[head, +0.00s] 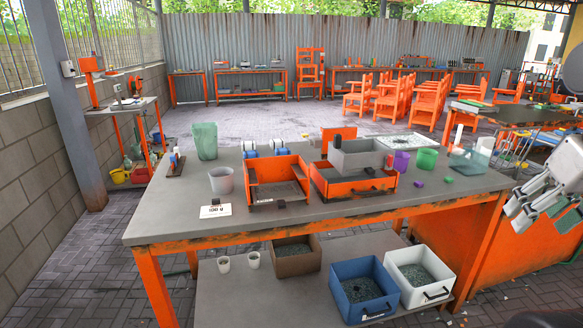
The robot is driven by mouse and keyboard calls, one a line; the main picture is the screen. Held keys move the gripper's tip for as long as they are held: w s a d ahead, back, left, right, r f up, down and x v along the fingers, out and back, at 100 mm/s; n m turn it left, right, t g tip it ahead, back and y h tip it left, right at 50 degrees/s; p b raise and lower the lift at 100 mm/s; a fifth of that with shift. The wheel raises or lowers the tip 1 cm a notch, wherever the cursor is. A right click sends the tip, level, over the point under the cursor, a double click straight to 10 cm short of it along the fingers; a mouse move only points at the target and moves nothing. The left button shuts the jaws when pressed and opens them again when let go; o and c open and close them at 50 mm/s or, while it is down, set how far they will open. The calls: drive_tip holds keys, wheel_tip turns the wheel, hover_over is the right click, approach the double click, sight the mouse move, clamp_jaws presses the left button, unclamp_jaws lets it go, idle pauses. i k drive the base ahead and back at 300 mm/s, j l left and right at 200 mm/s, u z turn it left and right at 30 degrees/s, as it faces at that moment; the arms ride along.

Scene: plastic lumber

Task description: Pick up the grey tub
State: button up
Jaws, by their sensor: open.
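A light grey, round, open-topped tub (222,182) stands upright at the left of the grey worktable (330,212), near its left edge. A grey rectangular bin (360,158) rests on top of an orange drawer-like tray (352,187) right of centre. My gripper (535,208) is at the right edge of the head view, beyond the table's right end. It is open and looks empty. It is far from the round grey tub and apart from everything on the table.
An orange open box (277,183) stands right of the tub. A white "100 g" card (215,211) lies in front of it. A tall green translucent bin (205,141) stands behind. Green and purple containers stand at the right. The front strip of tabletop is mostly clear.

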sight(221, 179)
drive_tip(key=i+j+u, duration=0.4)
drive_tip(key=i, duration=0.45)
drive_tip(key=i+u, duration=0.3)
drive_tip(key=i, duration=0.2)
drive_tip(key=j+z, duration=0.1)
drive_tip(key=j, duration=0.15)
